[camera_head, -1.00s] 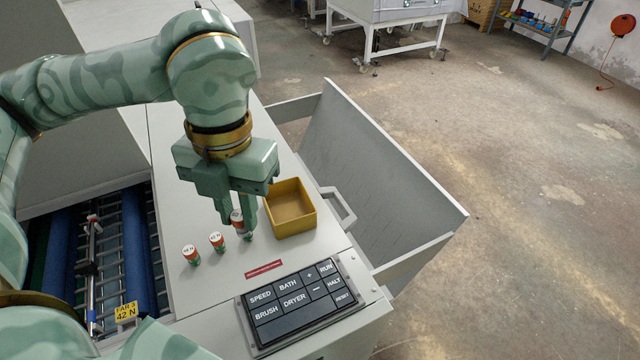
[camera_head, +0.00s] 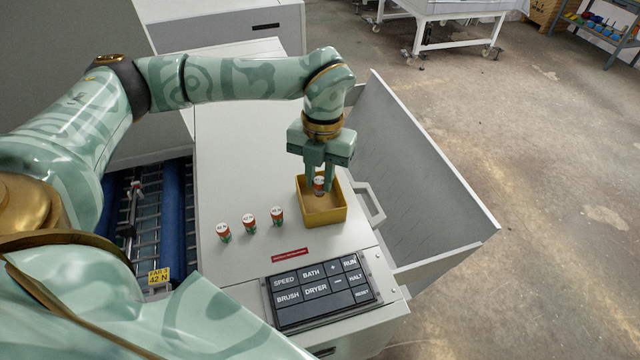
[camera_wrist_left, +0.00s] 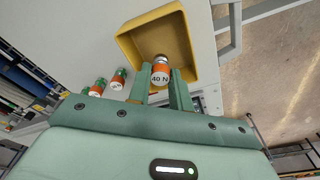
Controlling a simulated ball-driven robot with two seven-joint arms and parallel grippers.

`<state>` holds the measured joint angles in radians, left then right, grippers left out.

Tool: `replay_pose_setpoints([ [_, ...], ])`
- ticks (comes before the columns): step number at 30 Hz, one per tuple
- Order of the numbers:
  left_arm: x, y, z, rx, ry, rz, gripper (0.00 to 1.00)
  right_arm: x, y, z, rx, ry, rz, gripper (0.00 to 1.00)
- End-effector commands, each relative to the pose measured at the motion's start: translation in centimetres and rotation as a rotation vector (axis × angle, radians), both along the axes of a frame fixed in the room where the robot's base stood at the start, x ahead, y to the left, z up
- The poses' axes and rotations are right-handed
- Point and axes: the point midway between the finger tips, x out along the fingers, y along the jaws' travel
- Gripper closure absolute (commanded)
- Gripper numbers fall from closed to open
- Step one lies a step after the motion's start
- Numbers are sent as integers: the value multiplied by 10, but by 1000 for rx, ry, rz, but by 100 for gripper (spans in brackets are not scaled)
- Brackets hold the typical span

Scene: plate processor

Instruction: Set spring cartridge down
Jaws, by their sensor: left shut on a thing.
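My left gripper (camera_head: 319,189) points down over the yellow box (camera_head: 335,217) and is shut on a spring cartridge (camera_head: 319,181). In the left wrist view the cartridge (camera_wrist_left: 160,76) is orange and white, marked 40 N, between the fingertips (camera_wrist_left: 160,80). It is within the outline of the yellow box (camera_wrist_left: 133,48); I cannot tell whether it touches the box floor. Three similar orange, white and green cartridges stand in a slanted row left of the box: a left one (camera_head: 223,233), a middle one (camera_head: 249,221) and a right one (camera_head: 277,216). My right gripper is not in view.
The box stands on a pale machine top (camera_head: 240,150), near its right edge. A black keypad (camera_head: 318,290) and a red label strip (camera_head: 290,253) lie nearer. A tilted grey panel (camera_head: 410,170) and a handle (camera_head: 371,202) are to the right. Blue rollers (camera_head: 174,215) are at left.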

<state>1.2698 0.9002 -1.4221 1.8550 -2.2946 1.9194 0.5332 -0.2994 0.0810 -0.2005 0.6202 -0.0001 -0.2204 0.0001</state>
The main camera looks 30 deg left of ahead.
Motion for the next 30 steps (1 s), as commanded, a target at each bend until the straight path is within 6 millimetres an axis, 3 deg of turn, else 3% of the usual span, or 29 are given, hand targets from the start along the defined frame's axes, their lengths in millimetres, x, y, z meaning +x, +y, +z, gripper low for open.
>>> replay_pose_setpoints([
  [7, 2, 1, -32, 1, 3, 1, 100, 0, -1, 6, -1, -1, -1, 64],
  [17, 2, 1, -37, 1, 1, 0, 100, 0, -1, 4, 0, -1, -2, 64],
  [18, 2, 1, -38, 1, 1, 0, 77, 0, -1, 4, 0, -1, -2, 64],
  [20, 2, 0, -37, 1, 1, 0, 60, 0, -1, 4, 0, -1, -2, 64],
  [30, 2, 0, -33, 0, 0, 0, 58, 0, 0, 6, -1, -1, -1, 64],
])
